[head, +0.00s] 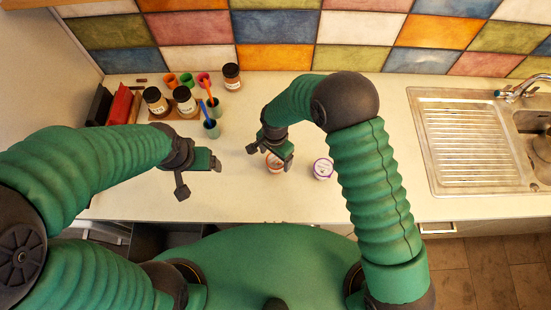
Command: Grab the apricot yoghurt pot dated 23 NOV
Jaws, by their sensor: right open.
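Two small yoghurt pots stand on the pale counter (375,185). One pot with orange-brown colouring (274,167) is partly hidden under my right gripper (271,155). The other pot (322,169), with a white and purple lid, stands a little to its right. The lettering and dates on both are too small to read, so I cannot tell which is dated 23 NOV. My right gripper is open, with its fingers over the orange-brown pot; I cannot tell whether they touch it. My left gripper (200,177) is open and empty, left of both pots.
Spice jars (184,102), small coloured cups and a grey-green cup (211,128) holding utensils stand at the back left. Dark and red upright items (118,105) are beside them. A metal sink with drainer (470,140) is at right. The counter right of the pots is clear.

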